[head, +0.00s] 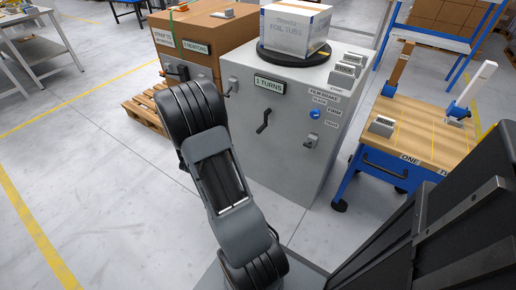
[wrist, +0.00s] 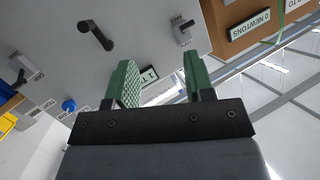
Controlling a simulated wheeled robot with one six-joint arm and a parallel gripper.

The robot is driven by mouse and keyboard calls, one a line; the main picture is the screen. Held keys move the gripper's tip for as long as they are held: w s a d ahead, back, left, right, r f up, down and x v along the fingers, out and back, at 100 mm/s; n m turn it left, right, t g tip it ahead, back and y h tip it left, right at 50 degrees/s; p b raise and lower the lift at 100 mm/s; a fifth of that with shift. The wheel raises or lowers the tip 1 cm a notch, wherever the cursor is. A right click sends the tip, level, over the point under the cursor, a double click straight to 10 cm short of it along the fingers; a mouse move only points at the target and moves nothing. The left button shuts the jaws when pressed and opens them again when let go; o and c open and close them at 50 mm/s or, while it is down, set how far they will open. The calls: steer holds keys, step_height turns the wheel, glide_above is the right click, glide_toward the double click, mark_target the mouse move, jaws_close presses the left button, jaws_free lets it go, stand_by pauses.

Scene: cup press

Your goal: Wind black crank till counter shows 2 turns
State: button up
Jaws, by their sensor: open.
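The black crank (head: 264,121) is on the front of the grey cabinet (head: 285,145), below the counter plate (head: 269,86), which reads 1 TURNS. In the wrist view the crank (wrist: 95,35) sticks out from the cabinet face at the upper left, apart from my fingers. My gripper (wrist: 158,61) is open, with its two green fingers apart and nothing between them. The counter plate (wrist: 149,74) shows partly between the fingers. In the head view my gripper is hidden behind my arm.
A blue knob (head: 314,114) and small levers with labels sit on the same cabinet face. A foil tubs box (head: 294,27) rests on the black turntable (head: 292,55) on top. A strapping station (head: 190,40) stands left, and a wooden-topped workbench (head: 425,125) stands right.

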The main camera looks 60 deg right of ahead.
mark_target(258, 132)
steer(key=s+d+f+m+g+h+b, duration=0.3)
steer(key=s+d+f+g+h+b, duration=0.15)
steer(key=s+f, duration=0.35)
steer(key=shift+g+y, duration=0.35)
steer(key=shift+g, duration=0.1)
steer(key=d+b, duration=0.2)
steer(key=d, duration=1.1)
steer(key=shift+d, duration=0.4)
jaws_close()
